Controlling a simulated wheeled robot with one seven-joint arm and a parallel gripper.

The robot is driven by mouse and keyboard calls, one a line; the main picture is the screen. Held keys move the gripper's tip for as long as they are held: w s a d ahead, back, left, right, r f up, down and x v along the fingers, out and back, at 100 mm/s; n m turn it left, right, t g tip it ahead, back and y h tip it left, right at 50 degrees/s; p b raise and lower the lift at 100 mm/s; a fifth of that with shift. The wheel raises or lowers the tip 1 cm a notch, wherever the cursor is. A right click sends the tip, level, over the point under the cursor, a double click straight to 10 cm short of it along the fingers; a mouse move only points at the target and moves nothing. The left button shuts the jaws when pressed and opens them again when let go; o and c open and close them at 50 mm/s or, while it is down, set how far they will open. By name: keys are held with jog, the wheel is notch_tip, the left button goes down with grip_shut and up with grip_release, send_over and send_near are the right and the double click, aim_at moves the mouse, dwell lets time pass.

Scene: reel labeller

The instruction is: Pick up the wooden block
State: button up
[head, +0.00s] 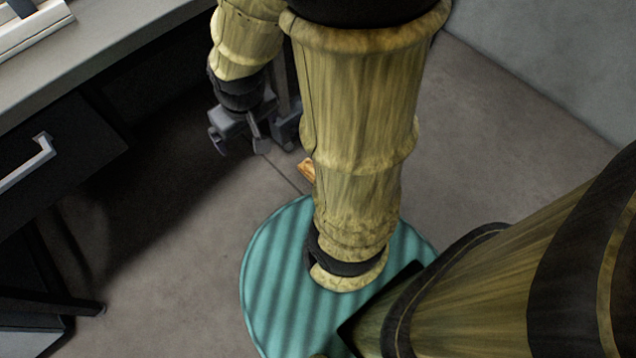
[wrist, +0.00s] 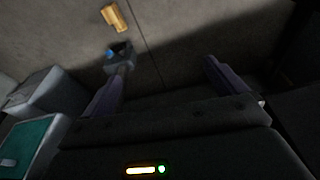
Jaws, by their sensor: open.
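The wooden block (head: 307,170) is small and orange-brown and lies on the grey floor. In the head view my arm link hides part of it. In the wrist view the whole block (wrist: 116,17) shows near the top edge, left of centre, beyond the left finger. My gripper (head: 262,143) hangs low over the floor, to the left of the block and apart from it.
A desk (head: 110,40) stands at the upper left, with a dark drawer front (head: 60,150) and a pale handle below its top. Deep shadow lies under it. A pale wall (head: 560,50) rises at the upper right. The floor (head: 480,110) between wall and arm is clear.

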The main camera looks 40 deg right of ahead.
jog(key=w+d+f+n+g+h+b, duration=0.1)
jog(key=w+f+n+g+h+b, duration=0.15)
jog(key=f+b, duration=0.95)
jog(key=w+f+n+g+h+b, duration=0.1)
jog(key=w+f+n+g+b, duration=0.2)
jog(key=f, duration=1.6)
jog(key=d+f+n+t+h, duration=0.1)
jog(key=f+n+h, duration=0.3)
jog(key=f, duration=0.5)
jog(key=d+f+n+t+h, duration=0.1)
jog(key=d+f+n+h, duration=0.3)
jog(key=f, duration=0.5)
jog(key=d+f+n+t+h, duration=0.1)
jog(key=d+f+n+h, duration=0.2)
jog(key=f+h, duration=0.3)
notch_tip(320, 180, down, 3)
jog(key=shift+f+n+b, duration=0.1)
jog(key=shift+n+b, duration=0.25)
jog(key=shift+n, duration=0.4)
jog(key=shift+d+f+n+t+h, duration=0.25)
jog(key=shift+f+n+t, duration=0.3)
jog(key=shift+t, duration=0.2)
